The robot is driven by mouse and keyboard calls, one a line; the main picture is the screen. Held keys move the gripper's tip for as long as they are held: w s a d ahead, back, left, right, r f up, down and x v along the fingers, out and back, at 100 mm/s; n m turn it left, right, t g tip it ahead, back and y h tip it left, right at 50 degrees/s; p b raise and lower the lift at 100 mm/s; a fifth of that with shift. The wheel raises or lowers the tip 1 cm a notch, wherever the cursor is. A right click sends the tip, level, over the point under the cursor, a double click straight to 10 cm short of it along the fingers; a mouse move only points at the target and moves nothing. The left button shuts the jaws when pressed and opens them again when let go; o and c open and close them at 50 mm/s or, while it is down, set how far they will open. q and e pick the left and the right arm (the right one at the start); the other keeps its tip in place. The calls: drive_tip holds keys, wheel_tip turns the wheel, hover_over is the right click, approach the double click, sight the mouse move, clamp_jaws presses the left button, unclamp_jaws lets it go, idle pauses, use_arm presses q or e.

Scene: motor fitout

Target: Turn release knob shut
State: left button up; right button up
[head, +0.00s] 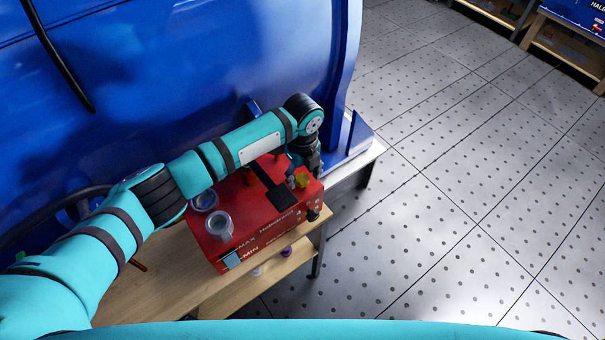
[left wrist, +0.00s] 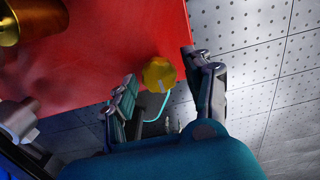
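A red box (head: 265,228) stands on a wooden bench, with a yellow knob (head: 302,180) at its right end. I take this knob to be the release knob. In the left wrist view the yellow knob (left wrist: 159,74) shows a pale mark on its face, at the edge of the red surface. My left gripper (head: 303,160) is over that end of the box. In its wrist view the left gripper (left wrist: 164,84) is open, one finger on each side of the knob, with gaps visible; I cannot tell its height over the knob. My right gripper is out of view.
Two clear round cups (head: 218,224) sit on the box's left part. A brass cylinder (left wrist: 38,14) and a grey metal fitting (left wrist: 18,121) are left of the knob. A large blue housing (head: 190,70) stands behind the bench (head: 165,290).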

sight(303, 178)
use_arm(q)
drive_tip(key=shift+o, duration=0.2)
wheel_tip(303, 178, up, 12)
idle(0.5)
drive_tip(key=shift+s+f, duration=0.1)
drive_tip(key=shift+f, duration=0.05)
idle(0.4)
